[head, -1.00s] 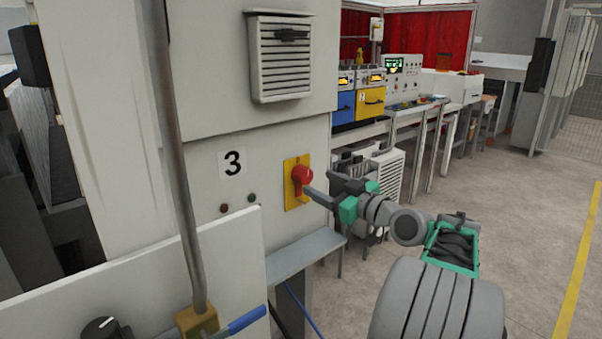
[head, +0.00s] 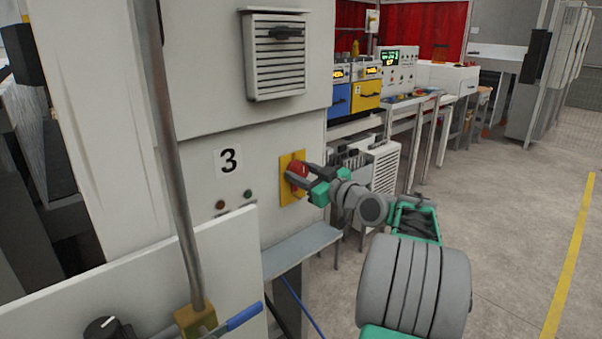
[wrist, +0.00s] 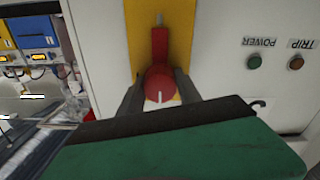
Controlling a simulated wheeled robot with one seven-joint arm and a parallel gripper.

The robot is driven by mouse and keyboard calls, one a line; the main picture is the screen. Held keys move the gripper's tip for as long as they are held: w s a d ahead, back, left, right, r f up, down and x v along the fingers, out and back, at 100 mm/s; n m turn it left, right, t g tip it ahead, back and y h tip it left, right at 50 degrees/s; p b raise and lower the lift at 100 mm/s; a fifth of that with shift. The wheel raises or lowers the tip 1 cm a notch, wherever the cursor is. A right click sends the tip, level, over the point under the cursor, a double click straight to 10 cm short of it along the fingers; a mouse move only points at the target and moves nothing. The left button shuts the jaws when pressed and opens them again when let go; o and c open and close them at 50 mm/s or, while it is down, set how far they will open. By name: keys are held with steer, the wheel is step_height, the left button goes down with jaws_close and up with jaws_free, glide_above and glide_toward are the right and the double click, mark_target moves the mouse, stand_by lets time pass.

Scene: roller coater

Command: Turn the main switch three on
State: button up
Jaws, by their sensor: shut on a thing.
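The main switch is a red rotary knob (head: 298,170) on a yellow plate (head: 287,192), on the pale machine cabinet beside the number 3 label (head: 228,161). In the wrist view the red knob (wrist: 159,82) has a white mark at its round end and a straight red part running up to a grey stub on the yellow plate (wrist: 185,30). My gripper (head: 297,176) is at the knob, with its fingers on either side of it, and is shut on it. The fingers hide part of the knob in the head view.
A red lamp (head: 220,204) and a green lamp (head: 248,194) sit left of the switch; the wrist view labels them TRIP and POWER. A grey ledge (head: 300,248) juts out below. A vertical pipe (head: 172,150) stands at the left. Open floor (head: 510,230) lies right.

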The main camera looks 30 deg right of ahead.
jaws_close()
steer(key=shift+m, duration=1.5)
steer(key=m, duration=0.3)
steer(key=shift+m+p, duration=0.3)
steer(key=shift+p, duration=0.05)
steer(key=m+p, duration=0.2)
steer(key=m, duration=0.3)
steer(key=shift+r+p, duration=0.1)
steer(key=shift+p, duration=0.25)
steer(key=m+p, duration=0.2)
steer(key=m, duration=0.1)
steer(key=shift+m, duration=0.4)
steer(key=shift+m+p, duration=1.1)
steer(key=shift+m, duration=0.1)
